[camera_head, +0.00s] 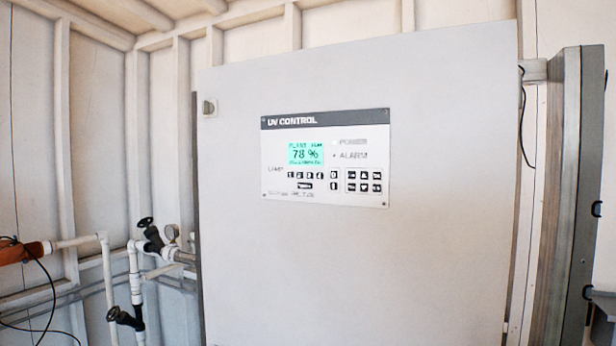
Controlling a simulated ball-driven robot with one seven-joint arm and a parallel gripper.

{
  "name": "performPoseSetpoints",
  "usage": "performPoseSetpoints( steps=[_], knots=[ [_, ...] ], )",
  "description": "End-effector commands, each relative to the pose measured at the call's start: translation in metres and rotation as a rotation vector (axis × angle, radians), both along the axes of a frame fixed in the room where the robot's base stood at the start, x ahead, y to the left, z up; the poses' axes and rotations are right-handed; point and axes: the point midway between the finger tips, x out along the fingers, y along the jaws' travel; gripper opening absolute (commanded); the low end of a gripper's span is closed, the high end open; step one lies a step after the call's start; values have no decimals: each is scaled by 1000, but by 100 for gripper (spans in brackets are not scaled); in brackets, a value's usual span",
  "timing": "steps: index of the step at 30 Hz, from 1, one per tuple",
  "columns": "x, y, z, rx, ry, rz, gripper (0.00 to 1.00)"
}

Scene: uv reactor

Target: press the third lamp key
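A large light grey cabinet (350,262) stands in front of me. Its UV CONTROL panel (325,157) has a lit green screen (306,153) reading 78 %. Below the screen is a row of small dark lamp keys. The third lamp key (306,175) is the third from the left in that row. No gripper is in view, so nothing of mine touches the panel.
White pipes (134,280), black-handled valves (146,222) and a gauge (172,232) stand at left. An orange part (22,253) with a dark cable is at far left. A tall grey housing (570,195) stands at right.

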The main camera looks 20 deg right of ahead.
Motion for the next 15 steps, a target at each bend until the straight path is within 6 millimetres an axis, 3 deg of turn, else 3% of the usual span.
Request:
performPoseSetpoints(
  steps=[4, 15],
  knots=[
    [0, 0, 0, 0, 0, 0, 0],
    [0, 0, 0, 0, 0, 0, 0]
  ],
)
